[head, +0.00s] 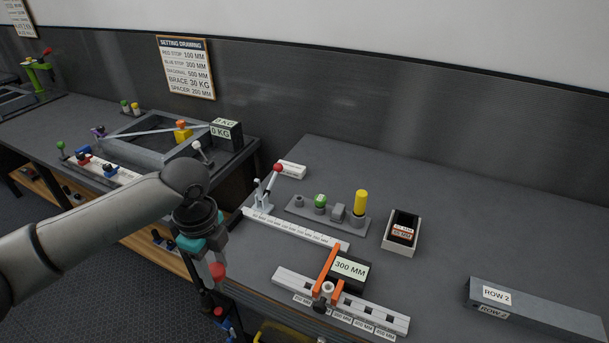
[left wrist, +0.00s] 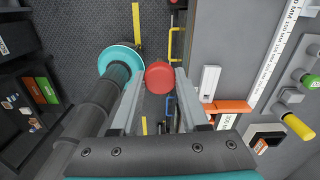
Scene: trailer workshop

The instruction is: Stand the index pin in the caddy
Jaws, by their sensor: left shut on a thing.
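My left gripper (head: 215,262) hangs in front of the bench edge, pointing down. It is shut on a red-knobbed piece (head: 217,273) that looks like the index pin. In the left wrist view the red knob (left wrist: 160,77) sits between the two fingertips (left wrist: 158,84); its shaft is mostly hidden. The grey caddy (head: 350,224) stands on the bench to the right of the gripper, apart from it. It carries a green-knobbed piece (head: 320,200), grey posts and a yellow-handled piece (head: 360,202). My right gripper is not in view.
A white scale (head: 300,232), a slotted rail (head: 370,314) with an orange clamp (head: 327,268) and a 300 MM block (head: 350,271) lie near the bench front. A small bin (head: 402,233) is right of the caddy. The bench's back right is clear.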

